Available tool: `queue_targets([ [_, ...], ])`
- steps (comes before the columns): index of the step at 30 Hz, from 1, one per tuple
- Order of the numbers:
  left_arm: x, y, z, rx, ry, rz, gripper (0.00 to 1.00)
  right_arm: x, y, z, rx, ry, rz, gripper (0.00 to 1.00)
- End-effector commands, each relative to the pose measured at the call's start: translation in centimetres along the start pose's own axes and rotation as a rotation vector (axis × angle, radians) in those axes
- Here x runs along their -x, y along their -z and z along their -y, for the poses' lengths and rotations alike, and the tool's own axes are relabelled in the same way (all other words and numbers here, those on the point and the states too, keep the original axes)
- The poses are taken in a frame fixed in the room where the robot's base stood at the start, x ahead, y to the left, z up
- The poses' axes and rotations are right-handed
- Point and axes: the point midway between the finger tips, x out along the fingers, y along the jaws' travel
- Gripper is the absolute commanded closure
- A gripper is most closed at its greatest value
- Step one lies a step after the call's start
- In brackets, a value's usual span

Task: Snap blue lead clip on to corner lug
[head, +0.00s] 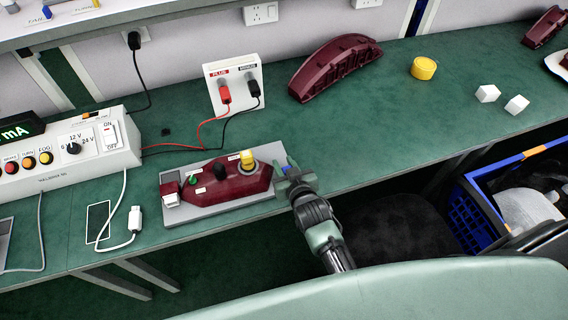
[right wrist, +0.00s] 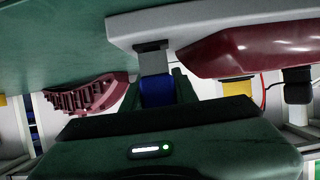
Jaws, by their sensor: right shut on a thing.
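The dark red tail lamp (head: 228,182) lies on a light grey base plate (head: 205,212) at the front edge of the green bench. My right gripper (head: 287,172) is at the right end of the plate. It is shut on the blue lead clip, which shows between the fingers in the right wrist view (right wrist: 157,93). A grey metal tab (right wrist: 153,62), likely the corner lug, runs from the plate's edge to the clip. The clip seems to meet the tab, but I cannot tell whether it is snapped on. My left gripper is not in view.
A power supply box (head: 68,150) stands at the left. A white socket panel (head: 233,85) with red and black leads stands behind the lamp. Another red lamp shell (head: 335,67), a yellow disc (head: 423,68) and white blocks (head: 487,93) lie further back. The bench right of the plate is clear.

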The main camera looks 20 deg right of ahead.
Motion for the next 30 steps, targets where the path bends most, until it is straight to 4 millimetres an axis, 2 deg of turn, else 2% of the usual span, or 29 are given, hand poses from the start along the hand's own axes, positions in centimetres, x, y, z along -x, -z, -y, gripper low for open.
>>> queue_targets([
  [24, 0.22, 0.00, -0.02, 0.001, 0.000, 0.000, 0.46, -0.11, -0.33, -0.02, 0.000, 0.000, 0.003, 1.00],
  [25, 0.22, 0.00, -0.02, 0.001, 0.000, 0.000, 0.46, -0.11, -0.31, -0.02, 0.000, 0.000, 0.003, 0.63],
  [27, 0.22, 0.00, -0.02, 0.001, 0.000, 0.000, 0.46, -0.11, -0.29, -0.01, 0.000, 0.000, 0.002, 0.46],
  [30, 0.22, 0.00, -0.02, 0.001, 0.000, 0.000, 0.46, -0.12, -0.26, 0.08, 0.000, 0.001, 0.002, 0.46],
])
